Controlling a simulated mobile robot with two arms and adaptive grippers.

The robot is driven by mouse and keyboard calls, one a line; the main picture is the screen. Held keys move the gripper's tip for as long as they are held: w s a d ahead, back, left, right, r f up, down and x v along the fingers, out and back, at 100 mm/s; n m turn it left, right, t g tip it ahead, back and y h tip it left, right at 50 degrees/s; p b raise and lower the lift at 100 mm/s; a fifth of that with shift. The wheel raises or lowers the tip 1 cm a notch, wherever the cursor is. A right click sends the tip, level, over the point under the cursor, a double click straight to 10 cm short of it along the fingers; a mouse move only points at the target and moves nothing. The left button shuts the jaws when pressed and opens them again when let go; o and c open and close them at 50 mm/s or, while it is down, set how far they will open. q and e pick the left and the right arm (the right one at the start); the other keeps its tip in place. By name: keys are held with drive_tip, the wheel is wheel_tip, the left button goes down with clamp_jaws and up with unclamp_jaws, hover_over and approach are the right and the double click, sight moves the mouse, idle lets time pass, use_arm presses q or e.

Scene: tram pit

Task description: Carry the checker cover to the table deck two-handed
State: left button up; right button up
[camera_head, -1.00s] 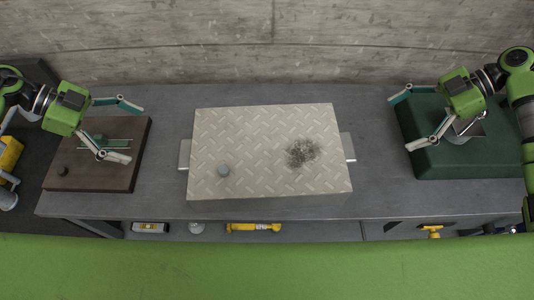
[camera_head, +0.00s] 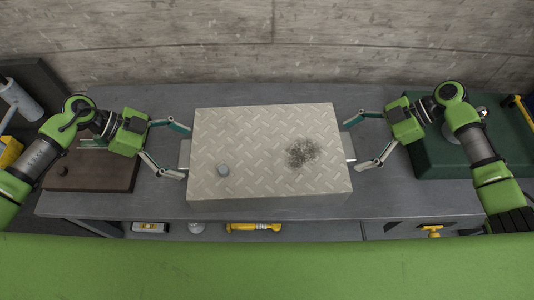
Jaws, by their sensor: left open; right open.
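The checker cover (camera_head: 262,160) is a pale plate with a raised tread pattern, a dark smudge and a small grey knob on top. It lies flat on the grey table deck (camera_head: 300,213). A light handle (camera_head: 185,155) sticks out at its left side and another handle (camera_head: 349,148) at its right side. My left gripper (camera_head: 187,152) is open, its fingers in front of and behind the left handle. My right gripper (camera_head: 350,147) is open, its fingers on either side of the right handle. I cannot tell if any finger touches.
A brown board (camera_head: 95,180) lies on the left of the table under my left arm. A dark green case (camera_head: 420,160) stands at the right. A yellow tool (camera_head: 253,227) and other small items sit below the table's front edge. A concrete wall is behind.

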use_arm(q)
drive_tip(key=shift+f, duration=0.1)
use_arm(e)
drive_tip(key=shift+f, duration=0.1)
use_arm(q)
drive_tip(key=c, duration=2.2)
use_arm(e)
drive_tip(key=c, duration=2.2)
use_arm(q)
drive_tip(key=shift+w+d+r, duration=0.1)
drive_tip(key=shift+w+r, duration=0.1)
drive_tip(key=shift+r, duration=0.05)
use_arm(e)
drive_tip(key=shift+w+r, duration=0.2)
drive_tip(key=shift+r, duration=0.05)
use_arm(q)
drive_tip(key=shift+r, duration=0.1)
use_arm(e)
drive_tip(key=shift+r, duration=0.1)
